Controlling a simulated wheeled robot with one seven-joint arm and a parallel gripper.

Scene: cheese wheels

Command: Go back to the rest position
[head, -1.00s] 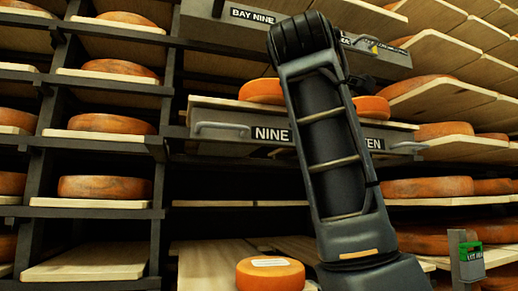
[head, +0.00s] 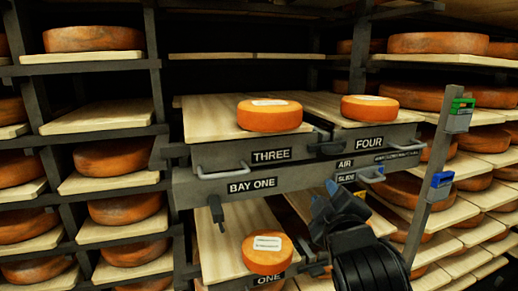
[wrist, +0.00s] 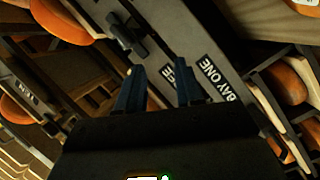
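My gripper (wrist: 158,78) is open in the wrist view, its two dark blue fingers apart with nothing visible between them. Beyond the fingers is the grey front with the BAY ONE label (wrist: 219,79), seen tilted. In the head view my gripper (head: 338,204) is at the lower right of centre, in front of the bay. My dark wrist hides part of the lower drawers. A labelled cheese wheel (head: 270,118) sits on drawer THREE and another wheel (head: 370,112) on drawer FOUR. A third wheel (head: 262,262) lies on the board of drawer ONE below.
Racks of boards with cheese wheels (head: 115,159) fill the left and right sides. A grey post (head: 433,180) with a green box (head: 459,115) and a blue box (head: 440,186) stands at the right. Drawer handles (head: 222,171) stick out from the fronts.

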